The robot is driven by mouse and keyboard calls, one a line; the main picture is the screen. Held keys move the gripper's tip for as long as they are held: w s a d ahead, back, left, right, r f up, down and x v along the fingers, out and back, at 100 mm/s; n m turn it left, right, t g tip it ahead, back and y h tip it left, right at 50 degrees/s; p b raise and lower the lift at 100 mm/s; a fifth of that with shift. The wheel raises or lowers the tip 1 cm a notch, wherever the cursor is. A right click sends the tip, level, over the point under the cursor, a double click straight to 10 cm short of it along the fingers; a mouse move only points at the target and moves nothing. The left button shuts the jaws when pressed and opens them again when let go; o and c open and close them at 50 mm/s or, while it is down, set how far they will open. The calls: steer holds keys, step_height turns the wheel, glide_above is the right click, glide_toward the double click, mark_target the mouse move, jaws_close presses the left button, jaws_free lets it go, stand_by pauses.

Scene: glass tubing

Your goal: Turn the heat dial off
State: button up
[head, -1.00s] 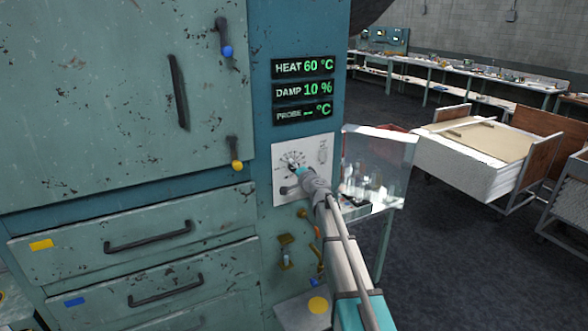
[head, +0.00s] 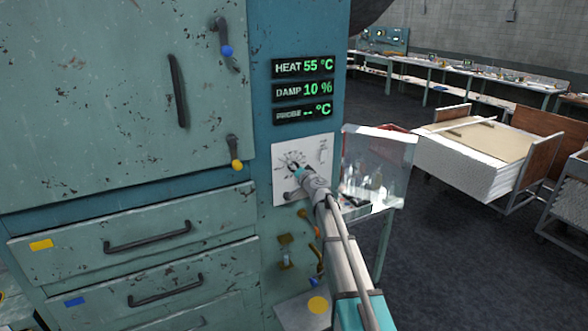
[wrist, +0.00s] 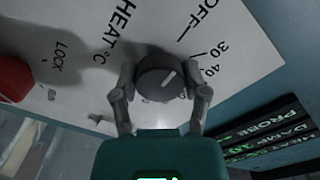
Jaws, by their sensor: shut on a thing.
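The heat dial (wrist: 160,78) is a dark round knob with a white pointer mark, on a white panel (head: 317,150). In the wrist view its mark slants toward the upper right; OFF (wrist: 203,15) and the 30 and 40 marks lie on that side. My gripper (wrist: 160,76) is shut on the dial, one finger on each side. In the head view my gripper (head: 294,170) hides much of the dial. The heat display (head: 304,66) reads 55 °C.
A red part (wrist: 14,78) sits by the LOCK label on the same panel. Below the panel are small levers (head: 285,252). A clear-sided box (head: 378,165) stands close to the right. The cabinet door (head: 110,100) is shut at the left.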

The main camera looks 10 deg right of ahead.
steer(key=o, duration=1.1)
steer(key=shift+o, duration=0.2)
steer(key=v, duration=1.2)
